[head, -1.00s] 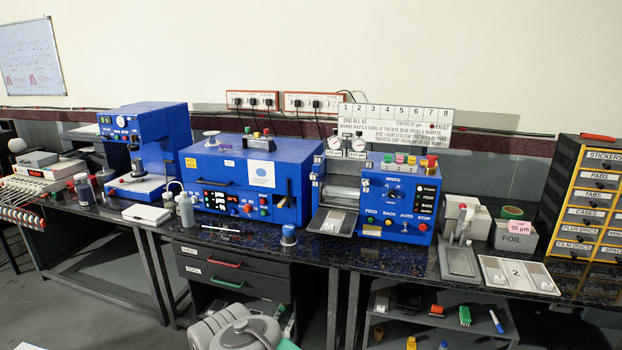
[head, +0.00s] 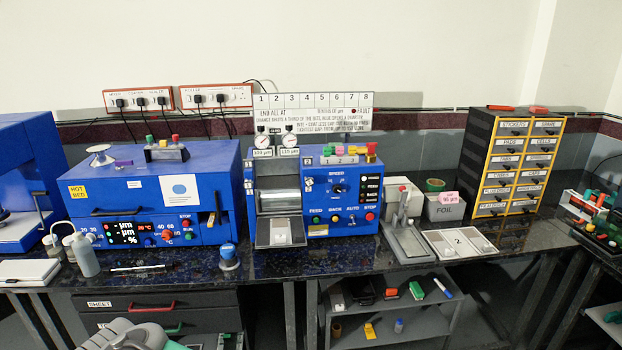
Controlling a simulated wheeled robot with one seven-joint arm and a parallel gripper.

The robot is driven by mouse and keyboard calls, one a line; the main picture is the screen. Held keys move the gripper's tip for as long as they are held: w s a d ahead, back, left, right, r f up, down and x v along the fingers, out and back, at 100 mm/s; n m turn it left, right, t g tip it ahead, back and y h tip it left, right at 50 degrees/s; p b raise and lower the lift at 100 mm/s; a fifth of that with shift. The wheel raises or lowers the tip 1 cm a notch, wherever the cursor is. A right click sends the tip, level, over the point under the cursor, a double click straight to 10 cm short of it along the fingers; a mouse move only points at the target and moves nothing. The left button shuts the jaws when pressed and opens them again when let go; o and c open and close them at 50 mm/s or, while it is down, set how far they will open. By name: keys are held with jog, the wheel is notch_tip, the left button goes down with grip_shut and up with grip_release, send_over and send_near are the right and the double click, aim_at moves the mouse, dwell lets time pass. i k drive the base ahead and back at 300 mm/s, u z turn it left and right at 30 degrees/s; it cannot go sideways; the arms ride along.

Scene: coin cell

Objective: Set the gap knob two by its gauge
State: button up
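The blue roller machine (head: 362,212) stands on the dark speckled bench in the middle of the head view. Two round dial gauges stand over its roller, a left gauge (head: 262,141) and a right gauge (head: 290,140). Small labels sit under them, seemingly in µm; the needles are too small to read. The metal roller (head: 280,200) is below, with a tray (head: 281,233) in front. I cannot clearly make out which part is gap knob two. A black speed knob (head: 338,189) is on the blue front. My gripper is not in view; only a grey part of my arm shows at bottom left.
A blue hot-bed machine (head: 157,200) stands left of the roller machine, with a blue-capped jar (head: 229,257) between their fronts. A foil box (head: 445,207), a numbered tray (head: 460,243) and a drawer cabinet (head: 512,165) stand to the right. A printed board (head: 314,112) is behind.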

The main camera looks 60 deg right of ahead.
aim_at(309, 180)
jog(key=z, duration=0.6)
jog(key=i, duration=0.85)
jog(key=z, duration=0.7)
